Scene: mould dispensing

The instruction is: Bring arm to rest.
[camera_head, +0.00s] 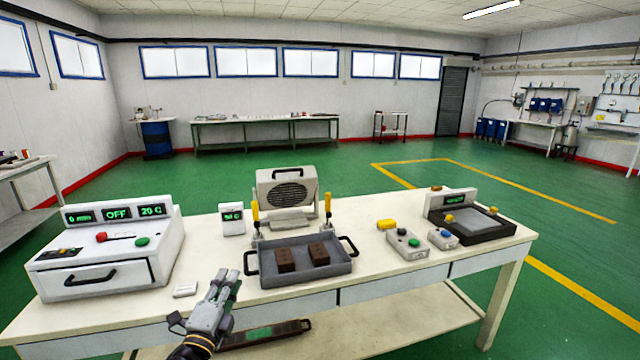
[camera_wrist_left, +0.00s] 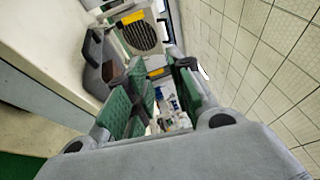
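My left gripper (camera_head: 228,276) is in front of the table's near edge, to the left of the grey tray (camera_head: 303,275), with its fingers pointing up and away. In the left wrist view, its two green-padded fingers (camera_wrist_left: 153,92) stand apart with nothing held between them. The tray has dark handles and holds two brown blocks (camera_head: 318,254). It also shows in the left wrist view (camera_wrist_left: 98,62), left of the fingers. My right gripper is in neither view.
The white table (camera_head: 385,292) carries a control box (camera_head: 105,255) at left, a grey speaker-like heater (camera_head: 287,194) behind the tray, button boxes (camera_head: 407,243) and a scale-like device (camera_head: 475,224) at right. A small white item (camera_head: 185,290) lies left of the gripper.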

